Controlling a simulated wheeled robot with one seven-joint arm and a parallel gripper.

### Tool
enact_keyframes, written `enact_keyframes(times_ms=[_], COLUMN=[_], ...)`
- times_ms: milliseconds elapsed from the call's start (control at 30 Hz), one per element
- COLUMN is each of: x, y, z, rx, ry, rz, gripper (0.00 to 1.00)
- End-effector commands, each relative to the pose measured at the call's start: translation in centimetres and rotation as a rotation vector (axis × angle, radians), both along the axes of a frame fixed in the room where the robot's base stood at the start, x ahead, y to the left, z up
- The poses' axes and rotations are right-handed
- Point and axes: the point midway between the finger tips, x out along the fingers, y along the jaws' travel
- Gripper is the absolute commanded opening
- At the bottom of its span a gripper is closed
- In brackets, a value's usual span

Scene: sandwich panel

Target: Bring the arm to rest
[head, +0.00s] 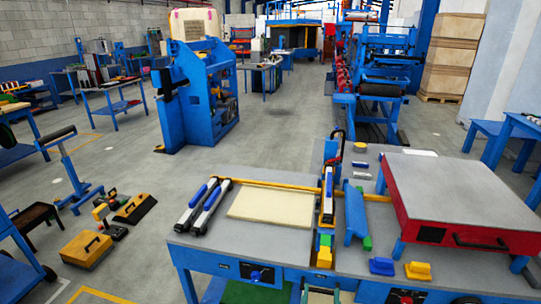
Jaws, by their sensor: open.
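Neither my arm nor my gripper shows in the head view. A grey workbench (215,240) with a blue frame stands at the front right. On it lie a pale cream panel (272,207) and two white-and-blue bars (202,205) to its left. A narrow fixture (327,195) with yellow and blue parts stands right of the panel. A blue angled piece (355,212) stands beside the fixture.
A red-framed box with a grey top (465,195) sits at the bench's right. A blue block (382,266) and a yellow block (418,270) lie in front of it. A blue machine (200,95) stands behind. Tools lie on the left floor; the middle floor is clear.

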Motion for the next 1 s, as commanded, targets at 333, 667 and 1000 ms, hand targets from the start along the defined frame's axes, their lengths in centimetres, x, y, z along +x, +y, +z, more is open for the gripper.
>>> enact_keyframes(times_ms=[333, 667, 1000], x=[-9.7, -20.1, -30.3], y=[5.9, 11.1, 15.3], z=[-6.1, -8.6, -7.9], rx=[-0.024, -0.019, 0.010], ry=[0.076, 0.139, 0.198], rz=[0.088, 0.171, 0.241], gripper=[0.56, 0.56, 0.56])
